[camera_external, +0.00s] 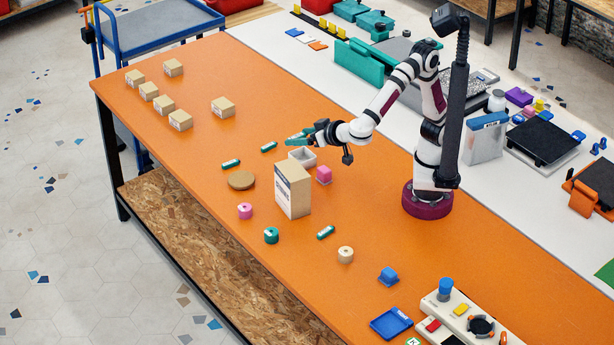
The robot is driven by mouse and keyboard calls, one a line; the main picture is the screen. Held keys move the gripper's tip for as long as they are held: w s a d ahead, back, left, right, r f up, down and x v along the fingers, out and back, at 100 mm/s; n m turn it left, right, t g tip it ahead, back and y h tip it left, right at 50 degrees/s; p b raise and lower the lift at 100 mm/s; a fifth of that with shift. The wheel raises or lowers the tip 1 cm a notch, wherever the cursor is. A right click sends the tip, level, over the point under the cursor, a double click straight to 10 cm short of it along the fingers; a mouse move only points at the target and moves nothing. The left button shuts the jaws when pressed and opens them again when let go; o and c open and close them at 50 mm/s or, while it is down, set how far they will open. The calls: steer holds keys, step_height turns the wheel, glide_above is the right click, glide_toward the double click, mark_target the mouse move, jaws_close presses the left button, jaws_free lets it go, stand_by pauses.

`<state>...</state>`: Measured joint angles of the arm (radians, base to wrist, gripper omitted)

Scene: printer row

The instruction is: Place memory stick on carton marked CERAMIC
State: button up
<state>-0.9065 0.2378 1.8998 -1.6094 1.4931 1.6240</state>
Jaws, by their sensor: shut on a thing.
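My gripper (292,140), with green at its fingertips, is above the orange table near its middle. It is shut on a small green thing that looks like a memory stick, though the fingers blend with it. Three similar green sticks with pale labels lie on the table: one at the left (231,163), one beside my gripper (269,147) and one nearer the front (326,232). Several small brown cartons stand at the far left, including a separate one (222,107) and one in the row (180,120). Their markings are too small to read, so I cannot tell which says CERAMIC.
The orange surface between my gripper and the small cartons is mostly clear.

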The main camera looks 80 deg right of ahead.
steer(key=s+d+f, duration=0.1)
steer(key=s+d, duration=0.1)
steer(key=d, duration=1.8)
glide_toward(286, 166)
steer(key=w+d+r, duration=0.2)
steer(key=w+d, duration=0.1)
steer(key=shift+w+r, duration=0.1)
steer(key=shift+r, duration=0.1)
steer(key=shift+w+a+f, duration=0.1)
steer(key=shift+a+f, duration=0.1)
steer(key=shift+f, duration=0.9)
steer(key=shift+w+a+f, duration=0.1)
steer(key=shift+a+f, duration=0.1)
steer(key=shift+f, duration=0.9)
steer(key=o, duration=1.2)
steer(key=shift+f, duration=0.1)
